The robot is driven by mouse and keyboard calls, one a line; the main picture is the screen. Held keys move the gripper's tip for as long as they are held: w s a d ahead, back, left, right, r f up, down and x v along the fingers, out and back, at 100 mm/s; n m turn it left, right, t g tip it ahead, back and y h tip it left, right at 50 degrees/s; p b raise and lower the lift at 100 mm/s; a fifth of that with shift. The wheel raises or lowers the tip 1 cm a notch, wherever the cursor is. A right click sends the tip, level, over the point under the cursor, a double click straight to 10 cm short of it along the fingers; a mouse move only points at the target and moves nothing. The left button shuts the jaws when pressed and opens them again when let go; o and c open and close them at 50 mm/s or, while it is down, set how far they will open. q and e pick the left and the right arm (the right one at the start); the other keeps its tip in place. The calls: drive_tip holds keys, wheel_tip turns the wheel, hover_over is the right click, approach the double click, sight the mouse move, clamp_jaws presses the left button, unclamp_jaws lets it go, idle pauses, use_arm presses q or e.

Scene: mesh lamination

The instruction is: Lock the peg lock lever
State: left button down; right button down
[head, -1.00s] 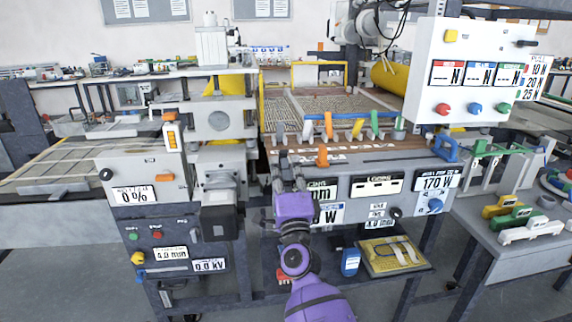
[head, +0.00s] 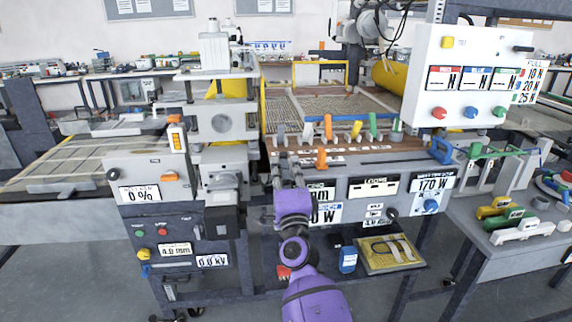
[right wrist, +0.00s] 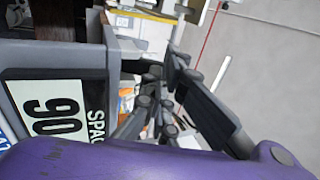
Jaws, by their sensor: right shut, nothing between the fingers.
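A row of small levers stands along the front edge of the mesh bed in the head view: a grey lever (head: 307,132), an orange lever (head: 328,127), a yellow lever (head: 356,129) and a green lever (head: 373,126). A separate orange lever (head: 321,158) stands lower, on the front ledge. I cannot tell which is the peg lock lever. My right gripper (head: 286,172) is shut and empty, in front of the machine's front face, left of the lower orange lever. Its dark fingers also show in the right wrist view (right wrist: 160,103). My left gripper is out of view.
The front panel carries a 170 W display (head: 433,184) and a blue knob (head: 430,206). A white control box (head: 468,75) hangs at upper right. A grey press column (head: 220,125) stands left of my right arm. A yellow tray (head: 390,254) sits on the lower shelf.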

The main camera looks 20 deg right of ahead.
sight(284, 155)
drive_tip(key=shift+w+r+p, duration=0.15)
drive_tip(key=shift+r+p, duration=0.35)
drive_tip(key=shift+r, duration=0.15)
drive_tip(key=shift+w+d+r+p, duration=0.15)
drive_tip(key=shift+w+r+p, duration=0.1)
drive_tip(key=shift+p, duration=0.1)
drive_tip(key=shift+x, duration=1)
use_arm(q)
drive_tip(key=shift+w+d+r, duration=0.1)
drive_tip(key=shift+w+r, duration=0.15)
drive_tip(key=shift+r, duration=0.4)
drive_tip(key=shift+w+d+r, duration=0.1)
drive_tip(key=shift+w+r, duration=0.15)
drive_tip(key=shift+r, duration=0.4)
use_arm(e)
drive_tip(key=shift+w+d+r, duration=0.15)
drive_tip(key=shift+w+r, duration=0.1)
drive_tip(key=shift+w, duration=0.35)
drive_tip(key=shift+w, duration=0.15)
use_arm(q)
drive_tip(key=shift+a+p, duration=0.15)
drive_tip(key=shift+p, duration=0.15)
